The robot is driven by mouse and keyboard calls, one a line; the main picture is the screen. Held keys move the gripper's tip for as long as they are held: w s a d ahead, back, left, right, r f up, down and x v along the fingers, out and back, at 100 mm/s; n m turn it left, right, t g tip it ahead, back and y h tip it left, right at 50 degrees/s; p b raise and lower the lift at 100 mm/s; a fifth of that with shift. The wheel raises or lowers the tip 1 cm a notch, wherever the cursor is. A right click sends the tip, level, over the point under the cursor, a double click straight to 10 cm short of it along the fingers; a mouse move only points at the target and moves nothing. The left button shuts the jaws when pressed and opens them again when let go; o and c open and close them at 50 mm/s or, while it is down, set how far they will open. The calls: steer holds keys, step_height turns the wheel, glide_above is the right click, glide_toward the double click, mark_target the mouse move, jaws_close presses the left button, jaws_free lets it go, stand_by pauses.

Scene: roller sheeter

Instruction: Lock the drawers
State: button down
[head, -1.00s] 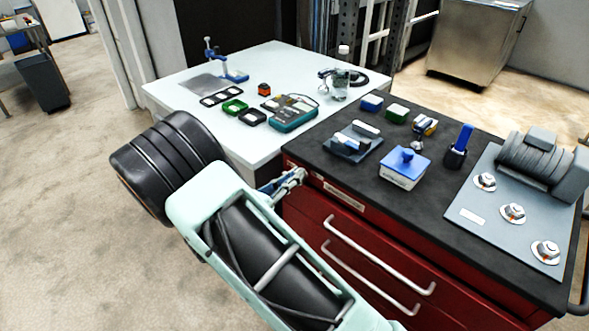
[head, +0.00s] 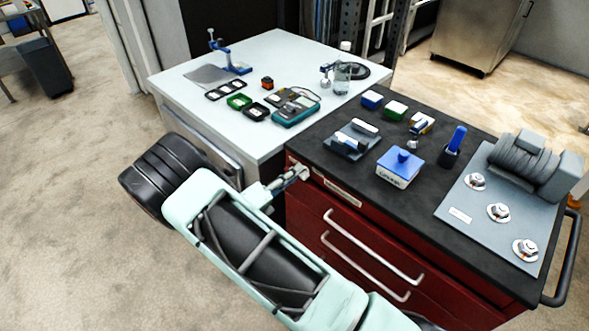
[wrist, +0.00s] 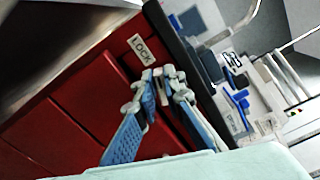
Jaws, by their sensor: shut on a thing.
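The red drawer cabinet (head: 330,215) stands at the right of the head view, with drawers and long pale handles (head: 370,245). In the wrist view its red front (wrist: 85,110) carries a white LOCK label (wrist: 140,48). My gripper (head: 303,172) is at the cabinet's upper left front corner. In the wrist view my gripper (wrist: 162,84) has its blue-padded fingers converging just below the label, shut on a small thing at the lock. The fingertips mostly hide that thing, so its shape and turn cannot be told. The drawers look closed.
A black worktop (head: 325,150) on the cabinet holds a blue-lidded box (head: 402,167), small trays and a grey roller machine (head: 530,165). A white table (head: 190,75) with tools and a bottle (head: 343,75) adjoins at the left. Open floor (head: 70,220) lies left.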

steer(key=shift+w+n+p, duration=0.1)
steer(key=shift+n+p, duration=0.4)
steer(key=shift+n, duration=1.1)
steer(key=shift+d, duration=0.1)
steer(key=c, duration=2)
jaws_free()
steer(key=shift+f, duration=0.1)
